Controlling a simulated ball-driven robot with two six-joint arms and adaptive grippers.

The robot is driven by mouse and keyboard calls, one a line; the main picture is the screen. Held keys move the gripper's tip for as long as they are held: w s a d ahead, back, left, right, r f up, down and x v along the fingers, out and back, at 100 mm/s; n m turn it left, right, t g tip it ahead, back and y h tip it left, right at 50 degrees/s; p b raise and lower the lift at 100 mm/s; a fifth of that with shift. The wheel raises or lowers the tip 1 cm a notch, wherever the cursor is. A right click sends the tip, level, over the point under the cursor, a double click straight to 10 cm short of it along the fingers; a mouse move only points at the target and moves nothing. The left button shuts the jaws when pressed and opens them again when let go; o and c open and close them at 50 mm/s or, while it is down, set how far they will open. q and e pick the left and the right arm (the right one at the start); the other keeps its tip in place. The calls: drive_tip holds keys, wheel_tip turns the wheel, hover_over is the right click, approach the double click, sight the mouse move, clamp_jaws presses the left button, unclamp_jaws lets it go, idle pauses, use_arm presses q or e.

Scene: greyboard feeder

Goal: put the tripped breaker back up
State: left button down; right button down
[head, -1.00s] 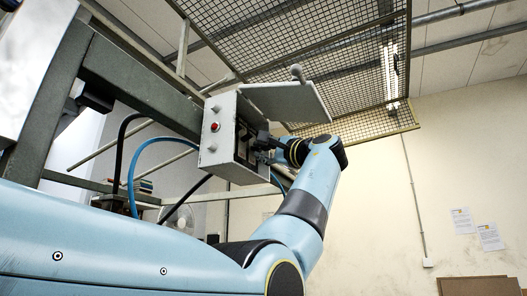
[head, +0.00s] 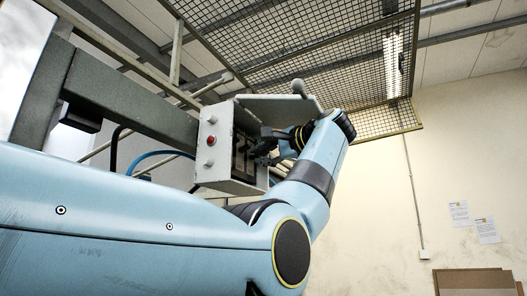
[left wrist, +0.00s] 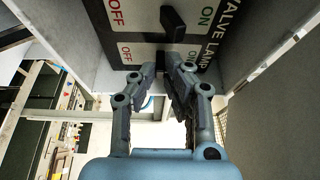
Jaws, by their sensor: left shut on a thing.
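The breaker box (head: 214,152) is a pale metal box with its lid (head: 270,106) swung up. In the left wrist view its dark panel (left wrist: 146,30) carries OFF labels on the left, ON labels on the right and the words VALVE and LAMP. A black breaker lever (left wrist: 173,23) stands out in the upper row, clear of my fingers. My left gripper (head: 263,147) reaches into the open side of the box. In the left wrist view its fingers (left wrist: 162,74) are closed around the lower-row lever, which they mostly hide. My right gripper is out of view.
A red button (head: 211,140) sits between grey knobs on the box's side. The box walls and the raised lid hem in the gripper. A grey beam (head: 130,100) runs behind the box, and a wire mesh (head: 300,50) hangs above. The space right of my arm looks clear.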

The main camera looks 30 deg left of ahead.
use_arm(q)
drive_tip(key=c, duration=1.4)
unclamp_jaws()
drive_tip(key=v, duration=0.7)
drive_tip(key=shift+d, duration=0.2)
drive_tip(key=shift+f, duration=0.1)
